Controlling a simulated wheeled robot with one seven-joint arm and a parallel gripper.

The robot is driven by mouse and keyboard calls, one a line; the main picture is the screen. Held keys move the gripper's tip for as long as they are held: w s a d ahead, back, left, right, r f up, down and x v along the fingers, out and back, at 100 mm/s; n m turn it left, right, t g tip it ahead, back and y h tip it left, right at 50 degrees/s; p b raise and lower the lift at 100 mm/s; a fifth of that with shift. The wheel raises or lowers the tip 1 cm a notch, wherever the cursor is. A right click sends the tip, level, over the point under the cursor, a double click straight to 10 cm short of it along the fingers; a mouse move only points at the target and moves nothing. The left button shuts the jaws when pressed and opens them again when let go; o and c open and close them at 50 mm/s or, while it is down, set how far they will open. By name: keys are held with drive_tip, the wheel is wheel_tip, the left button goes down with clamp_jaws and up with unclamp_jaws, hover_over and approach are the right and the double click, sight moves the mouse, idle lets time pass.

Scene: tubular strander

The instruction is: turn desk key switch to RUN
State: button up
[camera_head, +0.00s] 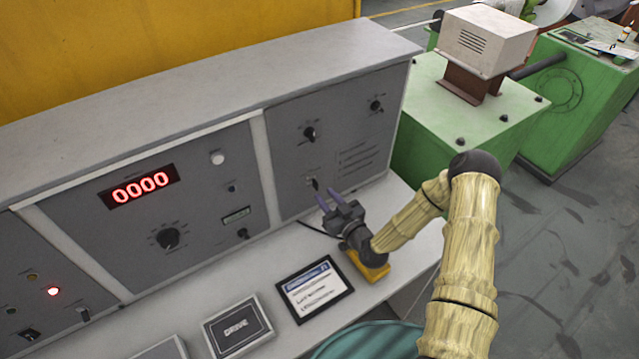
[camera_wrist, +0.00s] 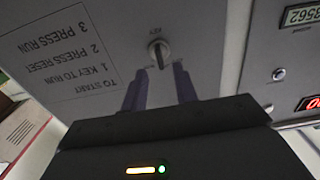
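The desk key switch (camera_head: 315,183) is on the right-hand grey panel of the desk, low down, and looks small and dark. In the wrist view, upside down, it is a round metal switch (camera_wrist: 158,50) with a key in it, below a small label. My gripper (camera_head: 329,198) is just in front of the panel, close to the switch. In the wrist view my gripper (camera_wrist: 161,69) has its two purple fingers apart, with nothing between them. The key lies just beyond the fingertips, roughly centred between them. I see no contact.
Printed start instructions (camera_wrist: 60,55) are on the panel beside the switch. A rotary knob (camera_head: 309,133) is above it. A red display (camera_head: 140,188) reads 0000 on the middle panel. A framed screen (camera_head: 314,289) and a DRIVE plate (camera_head: 237,326) lie on the desktop below.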

sight(318, 187)
drive_tip(key=p+x, duration=0.1)
drive_tip(key=x, duration=0.3)
drive_tip(key=shift+w+a, duration=0.25)
drive_tip(key=shift+w, duration=0.1)
clamp_jaws()
